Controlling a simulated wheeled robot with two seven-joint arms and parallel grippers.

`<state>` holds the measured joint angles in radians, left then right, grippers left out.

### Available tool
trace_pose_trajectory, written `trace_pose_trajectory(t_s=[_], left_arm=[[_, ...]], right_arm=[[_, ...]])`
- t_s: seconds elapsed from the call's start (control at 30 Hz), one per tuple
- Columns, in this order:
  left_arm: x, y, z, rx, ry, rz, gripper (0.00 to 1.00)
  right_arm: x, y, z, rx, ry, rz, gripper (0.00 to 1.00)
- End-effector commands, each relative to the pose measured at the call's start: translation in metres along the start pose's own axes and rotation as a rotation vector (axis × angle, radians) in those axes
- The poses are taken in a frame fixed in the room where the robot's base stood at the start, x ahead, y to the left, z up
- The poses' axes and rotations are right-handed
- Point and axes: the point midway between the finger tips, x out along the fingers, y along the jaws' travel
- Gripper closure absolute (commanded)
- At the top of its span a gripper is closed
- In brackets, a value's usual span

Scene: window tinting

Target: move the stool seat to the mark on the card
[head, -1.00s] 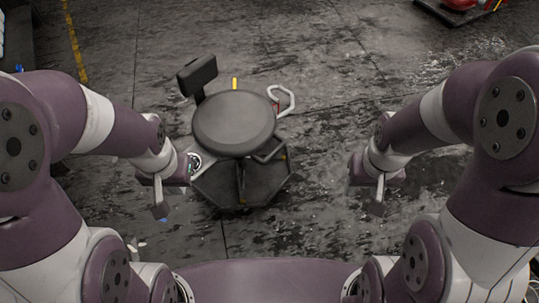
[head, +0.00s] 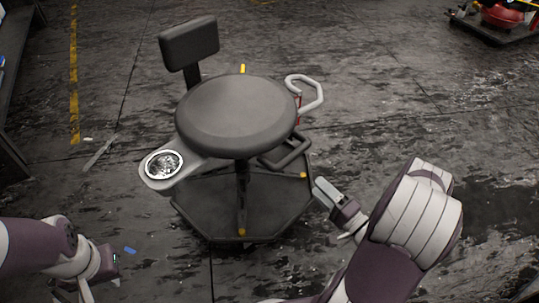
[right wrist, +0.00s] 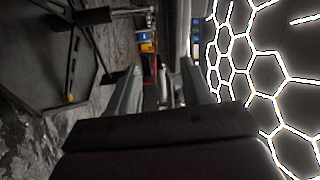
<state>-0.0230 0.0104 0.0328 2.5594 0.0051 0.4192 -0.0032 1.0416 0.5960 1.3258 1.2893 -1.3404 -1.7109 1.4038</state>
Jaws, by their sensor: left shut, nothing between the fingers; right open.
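The stool has a round dark grey seat (head: 237,112) on a thin column above a dark, many-sided base (head: 205,215). My right gripper (head: 326,194) is right of the base, apart from the seat, pointing up and left toward the stool. In the right wrist view its two fingers (right wrist: 160,88) are spread, with nothing held between them. My left gripper (head: 86,290) is at the bottom left, partly cut off by the frame edge, shut and empty, away from the stool. I cannot make out the card or its mark for certain; small blue and yellow patches (right wrist: 147,42) show beyond the right fingers.
The stool carries a backrest (head: 188,43), a side tray with a round metal dish (head: 163,165), a pale looped handle (head: 318,95) and a dark lever loop (head: 290,152). A red machine (head: 505,15) stands at the far right. The floor around is mostly clear.

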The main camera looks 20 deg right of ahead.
Motion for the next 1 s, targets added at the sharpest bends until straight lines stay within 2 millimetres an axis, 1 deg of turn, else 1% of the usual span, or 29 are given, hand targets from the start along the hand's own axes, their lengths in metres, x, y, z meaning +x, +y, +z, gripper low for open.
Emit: trace_pose_trajectory(t_s=[0.03, 0.07, 0.17, 0.27, 0.4, 0.5, 0.6, 0.7, 0.8, 1.0], left_arm=[[0.0, 0.0, 0.0, 0.0, -0.001, 0.0, 1.0], [0.0, 0.0, 0.0, 0.0, -0.001, 0.0, 1.0], [0.005, 0.0, 0.001, 0.0, -0.001, 0.0, 1.0], [0.015, 0.0, 0.002, 0.0, -0.001, 0.0, 1.0], [0.032, 0.0, 0.004, 0.0, -0.002, 0.0, 1.0], [0.041, 0.0, 0.005, 0.0, -0.002, 0.0, 1.0], [0.047, 0.0, 0.006, 0.0, -0.002, 0.0, 1.0], [0.051, 0.0, 0.007, 0.0, -0.002, 0.0, 1.0], [0.052, 0.0, 0.007, 0.0, -0.002, 0.0, 1.0], [0.051, 0.0, 0.007, 0.0, -0.002, 0.0, 1.0]], right_arm=[[0.0, -0.011, 0.002, 0.058, -0.005, -0.05, 0.51], [0.0, -0.015, 0.001, 0.086, -0.003, -0.07, 0.51], [0.009, -0.015, 0.001, 0.121, -0.006, -0.076, 0.51], [0.029, -0.014, 0.002, 0.12, -0.009, -0.076, 0.51], [0.067, -0.015, 0.002, 0.117, -0.01, -0.075, 0.51], [0.091, -0.017, 0.001, 0.117, -0.007, -0.074, 0.51], [0.108, -0.019, 0.001, 0.118, -0.005, -0.074, 0.51], [0.119, -0.022, 0.0, 0.117, -0.003, -0.073, 0.51], [0.125, -0.023, 0.0, 0.119, -0.001, -0.072, 0.51], [0.127, -0.025, -0.001, 0.119, 0.0, -0.072, 0.51]])
